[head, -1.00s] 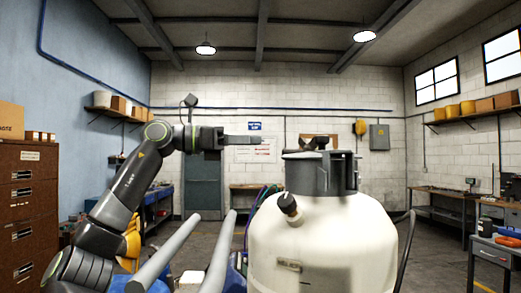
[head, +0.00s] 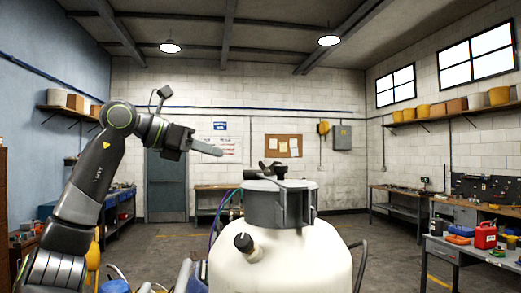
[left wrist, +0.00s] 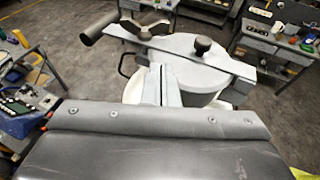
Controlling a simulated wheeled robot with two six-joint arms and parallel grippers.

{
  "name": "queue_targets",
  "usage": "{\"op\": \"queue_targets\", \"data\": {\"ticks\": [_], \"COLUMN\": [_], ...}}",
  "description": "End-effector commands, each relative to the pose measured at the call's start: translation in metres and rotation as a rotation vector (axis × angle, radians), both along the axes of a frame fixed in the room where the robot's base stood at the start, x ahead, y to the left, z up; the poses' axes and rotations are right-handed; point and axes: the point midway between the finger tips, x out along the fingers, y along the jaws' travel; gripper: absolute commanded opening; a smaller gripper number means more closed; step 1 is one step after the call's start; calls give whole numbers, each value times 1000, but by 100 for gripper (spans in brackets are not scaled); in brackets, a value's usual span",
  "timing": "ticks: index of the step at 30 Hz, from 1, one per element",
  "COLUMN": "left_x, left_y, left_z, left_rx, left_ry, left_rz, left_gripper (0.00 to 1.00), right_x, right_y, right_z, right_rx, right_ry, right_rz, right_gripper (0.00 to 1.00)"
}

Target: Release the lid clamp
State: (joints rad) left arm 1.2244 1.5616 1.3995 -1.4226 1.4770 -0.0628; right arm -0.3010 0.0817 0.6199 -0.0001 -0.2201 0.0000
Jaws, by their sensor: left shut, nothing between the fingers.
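A white tank (head: 280,265) stands in front of me. It has a grey collar and lid (head: 280,203) on top, and the lid (left wrist: 195,72) also shows in the left wrist view. A dark clamp with a winged handle (head: 266,171) sits on top of the lid. My right gripper is out of view.
A black-capped spout (head: 244,243) sticks out of the tank's front. A bench with a red can (head: 485,236) stands at the right. A dark tube (left wrist: 98,27) projects left in the left wrist view. The air above the lid is clear.

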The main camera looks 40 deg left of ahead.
Motion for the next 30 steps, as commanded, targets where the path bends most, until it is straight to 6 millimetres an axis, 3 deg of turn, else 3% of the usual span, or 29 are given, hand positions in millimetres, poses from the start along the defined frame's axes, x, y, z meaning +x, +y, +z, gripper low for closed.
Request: {"op": "queue_targets", "data": {"ticks": [16,20,30], "left_x": [6,24,91], "left_y": [-2,-7,-30], "left_z": [0,-5,-24], "left_rx": [3,2,1], "left_ry": [14,15,16], "left_rz": [17,15,14], "left_gripper": [0,0,0], "right_x": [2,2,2], "right_y": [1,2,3], "right_z": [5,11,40], "right_rx": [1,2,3], "right_ry": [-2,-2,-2], "right_rz": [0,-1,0], "right_gripper": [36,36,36]}}
